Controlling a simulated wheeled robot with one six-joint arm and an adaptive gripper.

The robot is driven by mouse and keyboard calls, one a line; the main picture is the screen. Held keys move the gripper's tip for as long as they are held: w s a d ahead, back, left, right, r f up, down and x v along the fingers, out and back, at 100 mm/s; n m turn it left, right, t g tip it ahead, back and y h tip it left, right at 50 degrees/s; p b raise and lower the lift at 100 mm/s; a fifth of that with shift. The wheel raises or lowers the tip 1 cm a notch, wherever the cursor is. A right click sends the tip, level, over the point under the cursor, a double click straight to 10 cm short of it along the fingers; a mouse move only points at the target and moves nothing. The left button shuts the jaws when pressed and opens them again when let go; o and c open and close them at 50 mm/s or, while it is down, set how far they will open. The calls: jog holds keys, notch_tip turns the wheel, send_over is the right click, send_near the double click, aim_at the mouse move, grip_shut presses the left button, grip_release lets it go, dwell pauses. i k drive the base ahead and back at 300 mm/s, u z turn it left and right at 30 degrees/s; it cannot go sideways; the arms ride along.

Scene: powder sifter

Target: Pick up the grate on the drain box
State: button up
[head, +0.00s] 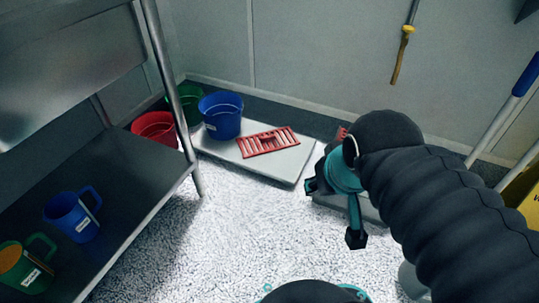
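A red slotted grate (268,141) lies flat on a pale low slab (284,172) near the back wall. A second low grey block (372,212), possibly the drain box, stands to the right, mostly hidden by my arm. A small red piece (342,133) shows behind my arm; I cannot tell whether it is another grate. My gripper (332,211) is to the right of and nearer than the red slotted grate, in front of the grey block. Its two teal and black fingers are spread apart, and no object shows between them.
A blue bucket (221,115) stands on the pale slab, beside a red bucket (155,128) and a green one (190,103). A metal shelf (130,190) with blue and green jugs fills the left. A blue-ended pole (527,75) leans at right. The white floor in the middle is clear.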

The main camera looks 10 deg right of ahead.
aim_at(271, 137)
jog(key=z, duration=0.15)
jog(key=i, duration=1)
jog(key=u, duration=0.75)
